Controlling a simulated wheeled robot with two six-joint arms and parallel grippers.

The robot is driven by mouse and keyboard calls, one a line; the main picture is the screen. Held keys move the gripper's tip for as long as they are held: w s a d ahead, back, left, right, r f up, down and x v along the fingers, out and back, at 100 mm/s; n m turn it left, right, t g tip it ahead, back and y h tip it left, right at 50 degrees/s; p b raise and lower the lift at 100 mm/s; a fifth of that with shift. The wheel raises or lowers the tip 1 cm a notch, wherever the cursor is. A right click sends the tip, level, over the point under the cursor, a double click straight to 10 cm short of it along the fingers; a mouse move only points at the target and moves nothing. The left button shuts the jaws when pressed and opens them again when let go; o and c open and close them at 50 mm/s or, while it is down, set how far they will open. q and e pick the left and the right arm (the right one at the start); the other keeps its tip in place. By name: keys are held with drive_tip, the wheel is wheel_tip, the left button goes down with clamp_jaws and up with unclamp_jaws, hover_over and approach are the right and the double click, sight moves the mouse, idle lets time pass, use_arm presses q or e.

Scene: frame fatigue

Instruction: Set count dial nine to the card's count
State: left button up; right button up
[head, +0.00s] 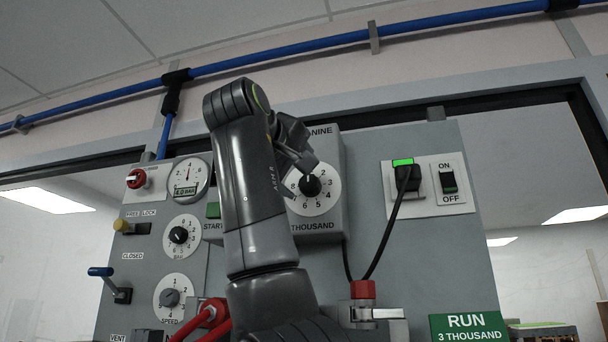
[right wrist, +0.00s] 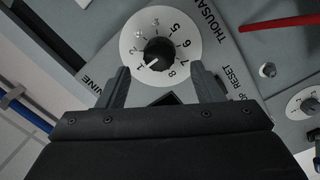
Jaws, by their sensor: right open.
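The count dial nine (head: 328,201) is a white round dial on a grey box, marked NINE above and THOUSAND below. Its black knob (head: 310,186) also shows in the right wrist view (right wrist: 158,52). The knob's white mark there points to the lower left, seemingly near the 1. The green card (head: 467,327) at the lower right reads RUN 3 THOUSAND. My right gripper (head: 300,155) is at the dial's upper left. In the right wrist view its open fingers (right wrist: 160,80) are spread, empty, with the knob just beyond the gap between their tips. My left gripper is out of view.
A pressure gauge (head: 188,180), a BAR dial (head: 179,236) and a SPEED dial (head: 172,294) are on the panel's left. A plug (head: 408,177) with a black cable and an ON/OFF switch (head: 448,182) are to the right. A red-topped fitting (head: 362,290) is below.

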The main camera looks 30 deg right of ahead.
sight(306, 183)
drive_tip(key=x, duration=0.3)
drive_tip(key=shift+w+d+p, duration=0.15)
drive_tip(key=shift+d+p, duration=0.15)
drive_tip(key=shift+p, duration=0.05)
drive_tip(key=shift+w+d, duration=0.25)
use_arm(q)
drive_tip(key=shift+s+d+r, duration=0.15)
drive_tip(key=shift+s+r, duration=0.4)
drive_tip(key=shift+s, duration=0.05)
use_arm(e)
drive_tip(key=shift+s+a, duration=0.15)
drive_tip(key=shift+c, duration=0.4)
drive_tip(key=c, duration=0.9)
